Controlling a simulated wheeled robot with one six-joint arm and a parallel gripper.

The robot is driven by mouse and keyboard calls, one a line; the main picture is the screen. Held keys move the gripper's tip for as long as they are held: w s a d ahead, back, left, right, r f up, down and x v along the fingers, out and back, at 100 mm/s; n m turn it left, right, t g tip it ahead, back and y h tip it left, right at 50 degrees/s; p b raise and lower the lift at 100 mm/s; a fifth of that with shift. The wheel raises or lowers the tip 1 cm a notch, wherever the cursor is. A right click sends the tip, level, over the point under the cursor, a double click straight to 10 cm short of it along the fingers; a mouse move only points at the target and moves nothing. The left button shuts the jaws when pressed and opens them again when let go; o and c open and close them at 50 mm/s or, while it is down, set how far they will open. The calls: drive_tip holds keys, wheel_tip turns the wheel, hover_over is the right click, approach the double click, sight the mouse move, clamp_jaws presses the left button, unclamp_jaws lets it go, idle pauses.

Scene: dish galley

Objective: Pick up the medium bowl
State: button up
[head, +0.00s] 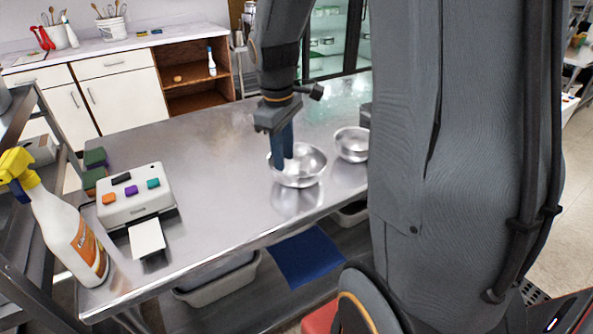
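Two shiny metal bowls stand upright on the steel table. The nearer bowl (308,172) looks larger than the other bowl (352,146), which stands behind it to the right, partly next to my arm. I cannot tell by size alone which is the medium one, and my arm may hide more bowls. My gripper (281,160) points down at the left back rim of the nearer bowl, with its dark blue fingers overlapping the bowl in the picture. The fingers overlap each other, so neither their gap nor contact with the rim is clear. The bowl appears to rest on the table.
The steel table (225,190) is clear left of the bowls. A white device with coloured buttons (133,203), sponges (95,158) and a yellow-topped spray bottle (72,230) stand at its left end. A grey bin (222,283) is below. My arm blocks the right side.

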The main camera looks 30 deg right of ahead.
sight(284, 176)
drive_tip(key=shift+w+d+f+p, duration=0.1)
drive_tip(key=shift+f+p, duration=0.9)
drive_tip(key=shift+f, duration=2.65)
clamp_jaws()
